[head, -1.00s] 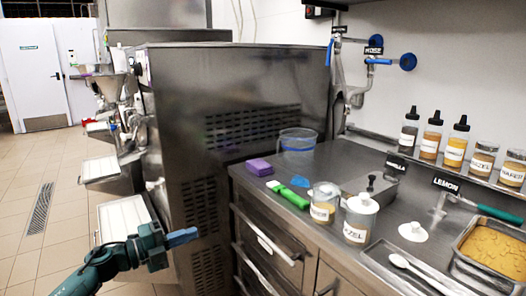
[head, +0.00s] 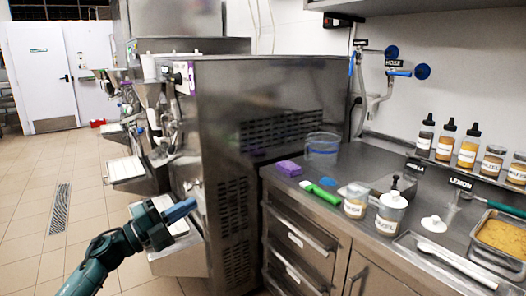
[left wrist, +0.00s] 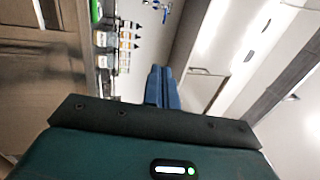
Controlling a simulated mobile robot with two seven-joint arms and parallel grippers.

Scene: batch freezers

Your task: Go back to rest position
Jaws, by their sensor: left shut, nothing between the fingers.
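My left gripper (head: 180,210) is at the lower left of the head view, on a teal arm. Its blue fingers are shut with nothing between them. It appears in front of the side of the steel batch freezer (head: 215,150), clear of the counter (head: 350,165). In the left wrist view the blue fingers (left wrist: 162,88) are together and empty, with the room seen sideways behind them. My right gripper is not in view.
The counter on the right holds a purple sponge (head: 288,168), a green-handled tool (head: 318,192), a clear pitcher (head: 322,146), labelled jars (head: 391,213) and a tray of yellow food (head: 500,238). Free tiled floor (head: 30,200) lies to the left, with a drain grate (head: 60,208).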

